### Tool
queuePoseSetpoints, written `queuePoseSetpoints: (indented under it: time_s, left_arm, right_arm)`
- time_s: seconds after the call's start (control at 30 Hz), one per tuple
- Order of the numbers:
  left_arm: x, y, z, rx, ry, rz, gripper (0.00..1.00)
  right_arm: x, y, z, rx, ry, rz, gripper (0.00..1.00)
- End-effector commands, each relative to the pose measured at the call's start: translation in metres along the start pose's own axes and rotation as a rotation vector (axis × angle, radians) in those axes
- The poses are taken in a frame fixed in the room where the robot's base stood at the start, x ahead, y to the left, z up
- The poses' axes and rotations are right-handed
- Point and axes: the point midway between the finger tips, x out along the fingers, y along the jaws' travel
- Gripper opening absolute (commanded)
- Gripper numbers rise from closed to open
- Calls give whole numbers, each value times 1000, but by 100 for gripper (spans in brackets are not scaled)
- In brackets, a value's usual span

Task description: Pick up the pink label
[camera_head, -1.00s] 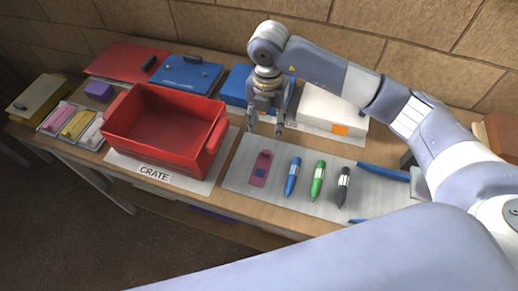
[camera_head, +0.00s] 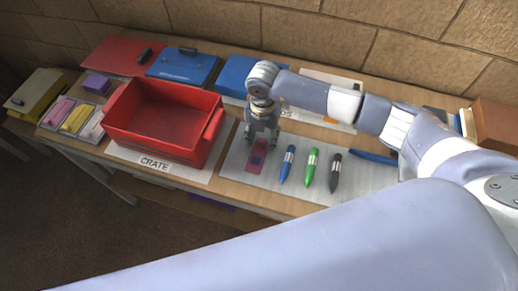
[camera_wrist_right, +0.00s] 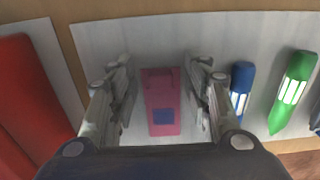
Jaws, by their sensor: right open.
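The pink label (camera_head: 257,158) lies flat on the pale mat (camera_head: 235,165), at the left end of a row with the markers. It has a blue square on it. In the right wrist view the pink label (camera_wrist_right: 160,100) sits between the spread fingers. My right gripper (camera_head: 262,138) is open and empty, pointing down over the far end of the label; its fingers (camera_wrist_right: 160,85) stand on either side of the label, apart from it. The left gripper is not in view, though a large pale arm link crosses the bottom of the head view.
A red crate (camera_head: 209,153) stands left of the mat on a sheet marked CRATE. A blue marker (camera_head: 287,164), a green marker (camera_head: 311,168) and a black marker (camera_head: 335,172) lie right of the label. Binders (camera_head: 183,66) line the back by the brick wall.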

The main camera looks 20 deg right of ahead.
Motion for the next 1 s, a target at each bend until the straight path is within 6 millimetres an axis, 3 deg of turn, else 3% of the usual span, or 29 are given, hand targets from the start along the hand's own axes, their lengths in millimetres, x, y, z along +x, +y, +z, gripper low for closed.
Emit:
queuePoseSetpoints:
  time_s: [0.07,0.1,0.27,0.77,1.0]
  left_arm:
    - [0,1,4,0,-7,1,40]
    - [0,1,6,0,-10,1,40]
    - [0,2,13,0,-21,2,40]
    - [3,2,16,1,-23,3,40]
    - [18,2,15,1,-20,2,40]
  right_arm:
    - [0,0,0,0,0,0,43]
    - [0,0,0,0,0,0,34]
    - [0,0,0,0,0,0,12]
    - [-5,0,0,1,-1,1,11]
    - [-35,-3,-3,-2,-1,0,11]
